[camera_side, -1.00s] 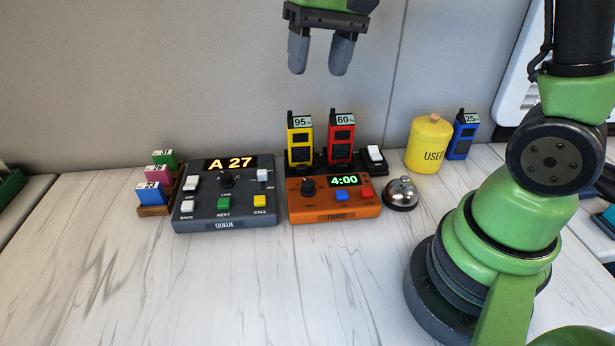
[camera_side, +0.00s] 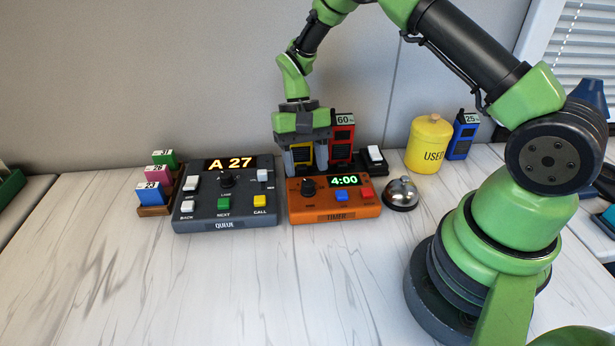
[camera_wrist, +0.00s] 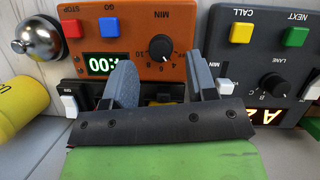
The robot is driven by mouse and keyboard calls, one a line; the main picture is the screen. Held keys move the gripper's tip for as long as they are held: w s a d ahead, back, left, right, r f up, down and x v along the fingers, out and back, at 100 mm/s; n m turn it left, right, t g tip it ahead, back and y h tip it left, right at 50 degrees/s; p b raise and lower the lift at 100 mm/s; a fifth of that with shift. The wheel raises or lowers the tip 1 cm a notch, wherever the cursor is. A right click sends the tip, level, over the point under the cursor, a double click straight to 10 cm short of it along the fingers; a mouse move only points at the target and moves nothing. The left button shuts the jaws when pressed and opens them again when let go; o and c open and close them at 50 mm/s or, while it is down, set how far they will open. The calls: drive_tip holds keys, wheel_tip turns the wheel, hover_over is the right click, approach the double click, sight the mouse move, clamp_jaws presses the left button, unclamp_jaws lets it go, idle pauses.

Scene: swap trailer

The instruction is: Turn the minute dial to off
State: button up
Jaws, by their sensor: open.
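The orange timer box (camera_side: 334,213) sits on the counter, its display reading 4:00. Its black minute dial (camera_side: 308,187) is at the upper left of the box in the side view. In the wrist view the dial (camera_wrist: 161,48) is a round black knob with a white pointer line and a numbered scale marked MIN. My gripper (camera_side: 306,170) points down just behind the dial, in front of the yellow and red radios. In the wrist view my gripper (camera_wrist: 163,75) has its fingers apart, with the dial beyond the gap between them. The fingers appear not to touch the dial.
The grey queue box (camera_side: 225,212) stands left of the timer. A silver bell (camera_side: 401,195) stands right of it, with a yellow USED canister (camera_side: 429,145) behind. The yellow radio (camera_side: 302,154) and red radio (camera_side: 342,143) stand close around my gripper. The front counter is clear.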

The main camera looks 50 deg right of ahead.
sight(308, 182)
drive_tip(key=shift+x, duration=1.65)
drive_tip(key=shift+c, duration=0.4)
drive_tip(key=c, duration=0.8)
drive_tip(key=shift+n, duration=0.4)
drive_tip(key=n+h, duration=0.1)
drive_tip(key=n, duration=0.1)
drive_tip(key=shift+n+g, duration=0.3)
drive_tip(key=shift+n, duration=0.1)
drive_tip(key=shift+w+a+n+h, duration=0.1)
drive_tip(key=shift+n+h, duration=0.7)
drive_tip(key=shift+n, duration=0.9)
